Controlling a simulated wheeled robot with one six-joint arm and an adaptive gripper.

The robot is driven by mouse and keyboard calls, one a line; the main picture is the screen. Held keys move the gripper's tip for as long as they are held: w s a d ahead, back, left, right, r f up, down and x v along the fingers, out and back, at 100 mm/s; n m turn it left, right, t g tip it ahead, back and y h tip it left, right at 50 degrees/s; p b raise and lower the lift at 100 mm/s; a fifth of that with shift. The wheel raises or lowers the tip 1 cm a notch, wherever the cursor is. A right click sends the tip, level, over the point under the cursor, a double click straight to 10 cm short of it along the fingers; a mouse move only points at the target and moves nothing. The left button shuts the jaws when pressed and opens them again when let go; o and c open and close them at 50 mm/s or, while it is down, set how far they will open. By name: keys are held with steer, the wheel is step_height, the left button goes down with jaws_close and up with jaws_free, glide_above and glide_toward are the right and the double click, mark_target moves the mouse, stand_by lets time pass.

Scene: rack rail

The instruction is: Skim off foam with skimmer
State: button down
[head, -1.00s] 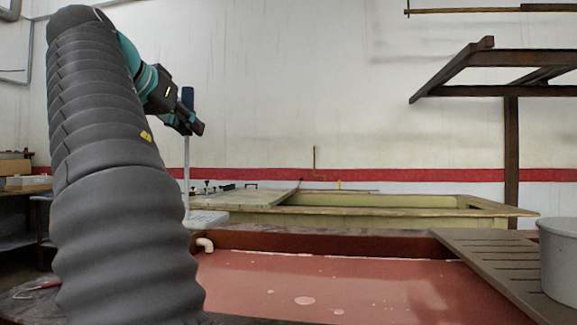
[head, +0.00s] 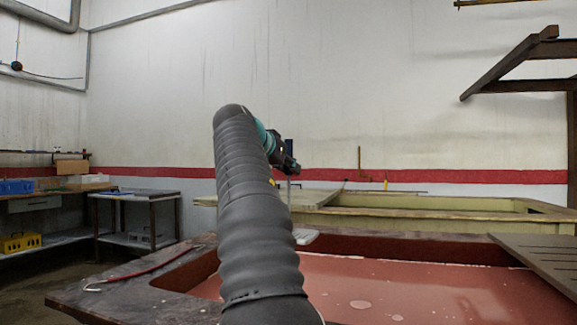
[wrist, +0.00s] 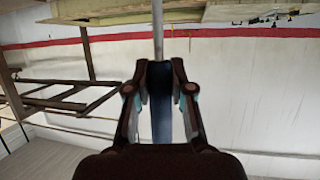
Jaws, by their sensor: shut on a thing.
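My gripper (head: 285,164) is shut on the skimmer's dark blue handle (wrist: 160,105), which is upright between the fingers in the wrist view. The skimmer's thin metal rod (wrist: 158,35) runs away from the handle. In the head view its pale flat head (head: 305,236) shows beside my arm, near the tank's far left edge. My arm hides part of the rod and head, and I cannot tell whether the head touches the tank. The tank's red liquid (head: 335,280) carries a few pale foam patches (head: 360,304) and a thin foam line along its far edge.
A slatted brown board (head: 540,258) lies over the tank's right side. Behind stands a pale green tank (head: 420,216). A side table (head: 135,197) and shelves with bins are at left.

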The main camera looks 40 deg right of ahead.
step_height(320, 180, down, 15)
steer(key=b, duration=1)
steer(key=shift+a+f, duration=0.1)
steer(key=shift+f, duration=0.05)
steer(key=shift+s, duration=0.15)
steer(key=shift+s+d+b, duration=0.35)
steer(key=shift+s, duration=0.2)
steer(key=shift+s+d+b, duration=0.25)
steer(key=shift+s+d, duration=0.15)
steer(key=shift+s, duration=0.45)
steer(key=shift+s+d+b, duration=0.2)
steer(key=shift+s+d, duration=0.25)
steer(key=shift+s, duration=0.45)
steer(key=shift+s+d+b, duration=0.25)
steer(key=shift+s+d, duration=0.15)
steer(key=shift+s, duration=0.45)
steer(key=s+d+b, duration=0.1)
steer(key=s+b, duration=0.1)
steer(key=s, duration=1.6)
steer(key=shift+d+b, duration=0.25)
steer(key=shift+b, duration=0.1)
